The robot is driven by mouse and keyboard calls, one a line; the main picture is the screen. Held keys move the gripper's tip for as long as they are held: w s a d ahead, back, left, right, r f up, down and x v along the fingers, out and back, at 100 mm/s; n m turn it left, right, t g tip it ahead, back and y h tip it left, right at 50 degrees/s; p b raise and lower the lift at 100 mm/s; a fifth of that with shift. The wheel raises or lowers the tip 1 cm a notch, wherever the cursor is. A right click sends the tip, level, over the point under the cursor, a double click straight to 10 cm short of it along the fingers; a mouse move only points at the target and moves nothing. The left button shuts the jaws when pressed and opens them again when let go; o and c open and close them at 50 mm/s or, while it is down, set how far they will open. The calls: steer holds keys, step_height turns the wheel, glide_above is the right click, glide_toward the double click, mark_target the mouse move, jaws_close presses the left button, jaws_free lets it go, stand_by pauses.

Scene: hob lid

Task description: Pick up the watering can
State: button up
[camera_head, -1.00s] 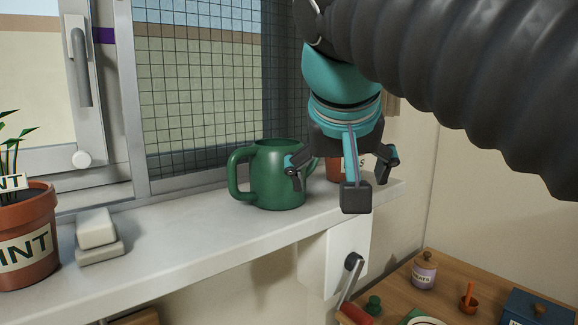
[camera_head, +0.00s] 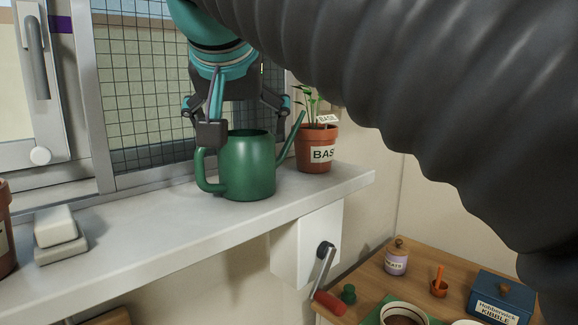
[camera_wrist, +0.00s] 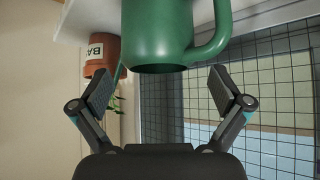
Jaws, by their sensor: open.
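The green watering can (camera_head: 248,168) stands upright on the white windowsill, its handle to the left and its spout rising to the right. It also shows in the wrist view (camera_wrist: 160,32), upside down, with its open rim towards my gripper. My gripper (camera_head: 236,128) is open and empty at the can's top. In the wrist view its two fingers (camera_wrist: 160,92) are spread wide, one to each side of the rim's width. I cannot tell whether a finger touches the can. My arm hides part of the window behind.
A basil pot (camera_head: 317,150) stands close to the can's right, near the spout. A pale stacked block (camera_head: 58,235) lies on the sill (camera_head: 140,227) at left. A crank box (camera_head: 305,247) is fixed below the sill. A wooden table with a kibble box (camera_head: 502,297) is lower right.

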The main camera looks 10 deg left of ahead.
mark_target(247, 130)
steer(key=shift+b+x, duration=0.35)
steer(key=shift+x, duration=2.6)
steer(key=shift+d, duration=0.15)
steer(key=c, duration=1.3)
steer(key=shift+r+p, duration=0.7)
steer(key=shift+r, duration=1.35)
steer(key=d+r, duration=0.2)
steer(key=d, duration=0.1)
steer(key=w+d+r+p, duration=0.1)
steer(key=d+r, duration=0.1)
steer(key=d, duration=0.2)
steer(key=w+d+r, duration=0.1)
steer(key=d+r, duration=0.2)
steer(key=d, duration=0.1)
steer(key=shift+w+d+p, duration=0.1)
steer(key=shift+d+p, duration=0.1)
steer(key=shift+p, duration=0.1)
